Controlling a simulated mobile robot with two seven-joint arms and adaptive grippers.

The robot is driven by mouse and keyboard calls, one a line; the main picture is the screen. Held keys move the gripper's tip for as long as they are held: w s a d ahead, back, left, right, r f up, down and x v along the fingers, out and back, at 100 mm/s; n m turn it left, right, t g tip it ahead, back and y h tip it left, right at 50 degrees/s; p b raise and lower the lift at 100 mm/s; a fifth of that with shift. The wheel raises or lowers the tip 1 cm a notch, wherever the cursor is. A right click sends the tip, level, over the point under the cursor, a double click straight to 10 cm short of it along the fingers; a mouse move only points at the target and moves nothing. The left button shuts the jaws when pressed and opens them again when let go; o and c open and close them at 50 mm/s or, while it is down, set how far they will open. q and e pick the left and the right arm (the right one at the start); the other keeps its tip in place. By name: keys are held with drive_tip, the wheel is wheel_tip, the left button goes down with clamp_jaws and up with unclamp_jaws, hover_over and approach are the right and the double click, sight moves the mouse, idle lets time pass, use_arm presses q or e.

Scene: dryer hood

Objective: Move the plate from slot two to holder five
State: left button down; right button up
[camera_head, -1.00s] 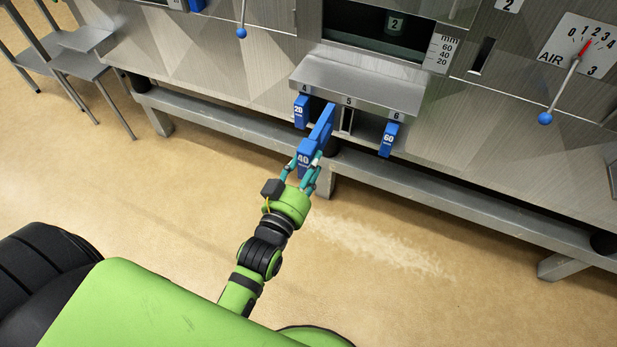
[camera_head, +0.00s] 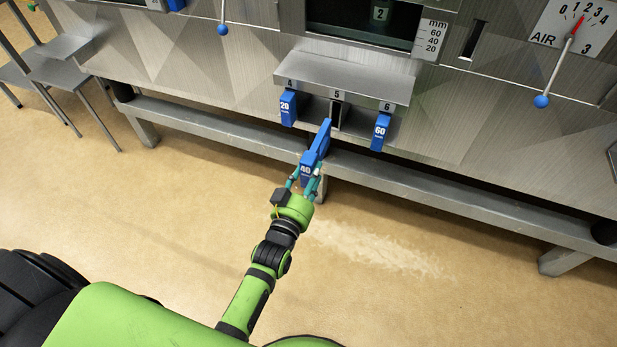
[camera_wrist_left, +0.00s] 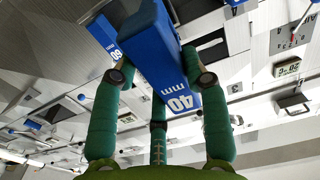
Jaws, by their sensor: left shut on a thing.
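My left gripper (camera_head: 306,180) is shut on a blue plate (camera_head: 317,146) marked 40. It holds the plate in the air in front of the holder row, below holder five (camera_head: 336,112). Holder five shows as a dark, empty opening under its number. In the left wrist view the fingers (camera_wrist_left: 160,90) grip the sides of the same plate (camera_wrist_left: 155,50), with "40 mm" on its near end. Slot two is not identifiable in view; a "2" label shows inside the window above. My right gripper is not in view.
Blue plate 20 (camera_head: 288,108) hangs in holder four and blue plate 60 (camera_head: 380,131) in holder six. A metal ledge (camera_head: 345,78) overhangs the holders. A metal beam (camera_head: 430,193) runs below. Blue-knobbed levers (camera_head: 541,101) stick out. The floor in front is clear.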

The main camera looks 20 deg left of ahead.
sight(317, 160)
use_arm(q)
drive_tip(key=w, duration=0.3)
drive_tip(key=shift+b, duration=0.4)
drive_tip(key=shift+w, duration=0.8)
drive_tip(key=shift+w+d+b, duration=0.1)
drive_tip(key=shift+w+b, duration=0.15)
drive_tip(key=shift+b, duration=0.05)
drive_tip(key=shift+p, duration=0.5)
idle(0.5)
